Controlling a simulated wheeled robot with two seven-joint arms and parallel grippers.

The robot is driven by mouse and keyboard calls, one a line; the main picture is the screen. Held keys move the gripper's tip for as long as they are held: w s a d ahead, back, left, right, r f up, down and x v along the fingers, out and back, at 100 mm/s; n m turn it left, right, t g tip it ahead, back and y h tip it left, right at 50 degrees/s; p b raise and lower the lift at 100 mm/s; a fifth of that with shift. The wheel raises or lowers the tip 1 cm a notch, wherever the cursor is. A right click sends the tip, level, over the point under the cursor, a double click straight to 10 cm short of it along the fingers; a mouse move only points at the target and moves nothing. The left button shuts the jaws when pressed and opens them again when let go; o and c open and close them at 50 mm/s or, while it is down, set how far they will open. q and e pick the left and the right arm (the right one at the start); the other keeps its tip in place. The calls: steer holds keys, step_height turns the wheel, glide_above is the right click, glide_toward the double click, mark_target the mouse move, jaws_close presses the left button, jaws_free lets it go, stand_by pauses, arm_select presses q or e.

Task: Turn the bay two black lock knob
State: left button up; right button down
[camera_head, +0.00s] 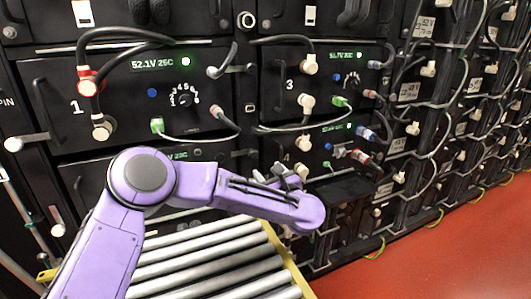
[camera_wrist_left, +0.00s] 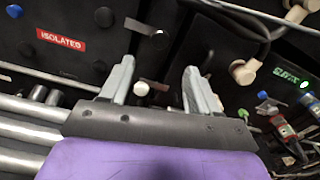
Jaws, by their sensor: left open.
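My left gripper (camera_head: 288,172) reaches across in front of the lower battery bays, its fingers toward the rack. In the left wrist view my left gripper (camera_wrist_left: 158,80) is open, its two grey fingers well apart. Between them are a small dark tab (camera_wrist_left: 155,86) and a white round knob (camera_wrist_left: 141,88); contact cannot be told. To the left are a black round knob (camera_wrist_left: 103,16) and a red ISOLATED label (camera_wrist_left: 61,40) on a dark panel. I cannot tell which is the bay two black lock knob. The lower-left bay (camera_head: 85,178), below bay 1, is largely hidden by my purple arm.
Bay 1 (camera_head: 115,108) and bay 3 (camera_head: 285,72) show lit displays, connectors and hanging cables. A roller conveyor (camera_head: 210,262) with a yellow edge stands below my arm. More racks with cables (camera_head: 440,100) run off to the right. Red floor (camera_head: 440,265) is clear there.

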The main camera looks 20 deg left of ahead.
mark_target(254, 155)
arm_select(q)
steer(key=p+x, duration=0.1)
steer(key=x, duration=0.9)
steer(key=shift+w+a+r, duration=0.15)
steer(key=shift+w+a, duration=0.05)
steer(key=shift+a, duration=0.15)
steer(key=c, duration=1)
